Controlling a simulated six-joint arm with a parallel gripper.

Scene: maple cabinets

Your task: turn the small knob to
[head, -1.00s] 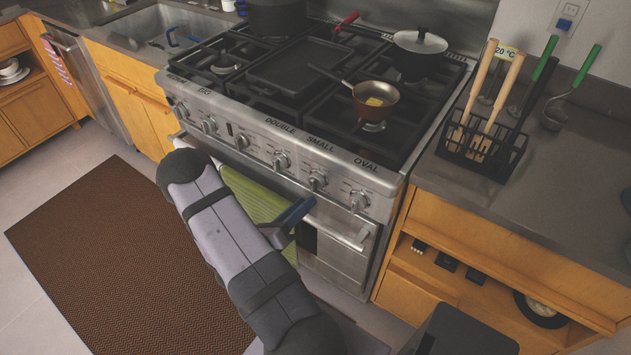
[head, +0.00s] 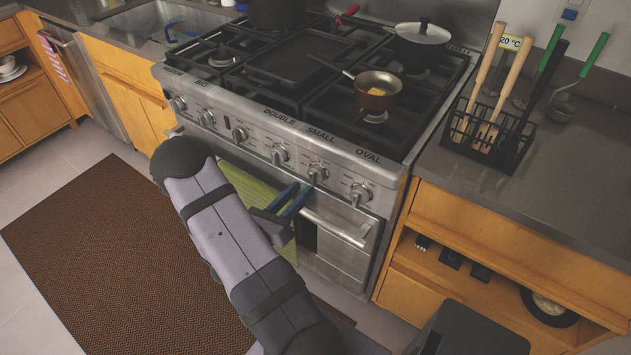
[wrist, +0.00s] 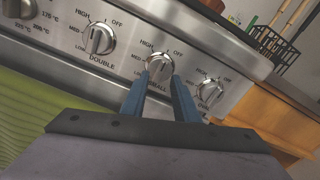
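The small knob (head: 318,172) is a round metal knob on the stove's front panel, just right of the double knob. In the wrist view the small knob (wrist: 159,67) sits between HIGH and OFF marks, above the label SMALL, which the fingers partly cover. My gripper (head: 300,192) is just below and left of it in the head view. In the wrist view my gripper (wrist: 162,78) is open, with one blue fingertip at each side of the knob's lower part. I cannot tell whether the fingers touch it. The knob's exact setting is unclear.
The double knob (wrist: 99,38) is to the left and the oval knob (wrist: 210,91) close to the right. A green towel (head: 250,190) hangs on the oven handle (head: 335,228) below. A pan (head: 377,92) with food stands on the stove top above.

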